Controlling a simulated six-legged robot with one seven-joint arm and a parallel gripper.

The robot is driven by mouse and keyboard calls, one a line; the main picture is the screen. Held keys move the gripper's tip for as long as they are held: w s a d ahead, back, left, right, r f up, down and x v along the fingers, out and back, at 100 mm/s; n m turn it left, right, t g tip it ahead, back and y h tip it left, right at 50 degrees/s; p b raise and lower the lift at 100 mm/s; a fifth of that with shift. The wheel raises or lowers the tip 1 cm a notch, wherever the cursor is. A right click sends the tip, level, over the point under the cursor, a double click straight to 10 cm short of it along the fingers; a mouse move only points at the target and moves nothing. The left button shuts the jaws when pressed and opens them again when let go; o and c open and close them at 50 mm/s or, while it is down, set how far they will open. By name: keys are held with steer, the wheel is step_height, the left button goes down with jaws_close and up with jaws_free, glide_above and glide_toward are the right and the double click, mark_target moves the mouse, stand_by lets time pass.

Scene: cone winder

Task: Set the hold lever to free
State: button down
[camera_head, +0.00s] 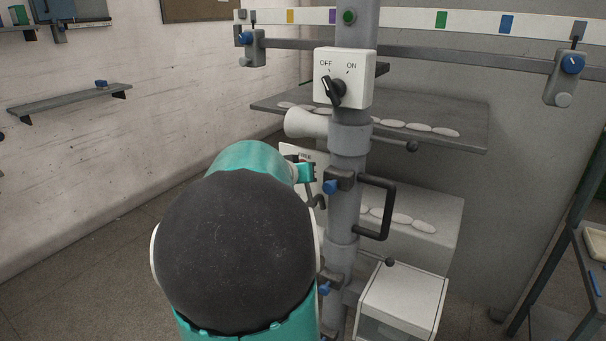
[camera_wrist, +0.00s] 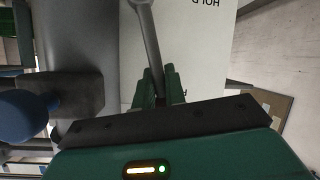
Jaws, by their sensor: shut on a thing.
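The hold lever (camera_wrist: 150,38) is a grey metal bar with a rounded top end, running down in the wrist view to between my fingers. My gripper (camera_wrist: 158,80) has its two green fingers closed around the lever's lower part. In the head view my gripper (camera_head: 307,172) is small and teal beside the grey post, in front of the plate (camera_head: 301,151). My arm hides much of the plate there, and I cannot tell the lever's setting.
The upright grey post (camera_head: 345,215) stands right beside my gripper, with a blue-tipped clamp (camera_head: 335,184) and a black handle (camera_head: 388,207). An OFF/ON switch box (camera_head: 344,78) sits above. A white cone (camera_head: 304,123) is just above my gripper. A white box (camera_head: 402,300) stands lower right.

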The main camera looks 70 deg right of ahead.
steer(key=shift+r, duration=0.15)
steer(key=c, duration=1.5)
jaws_free()
steer(key=shift+o, duration=0.2)
steer(key=shift+a, duration=0.1)
steer(key=v, duration=1.3)
steer(key=shift+a, duration=0.3)
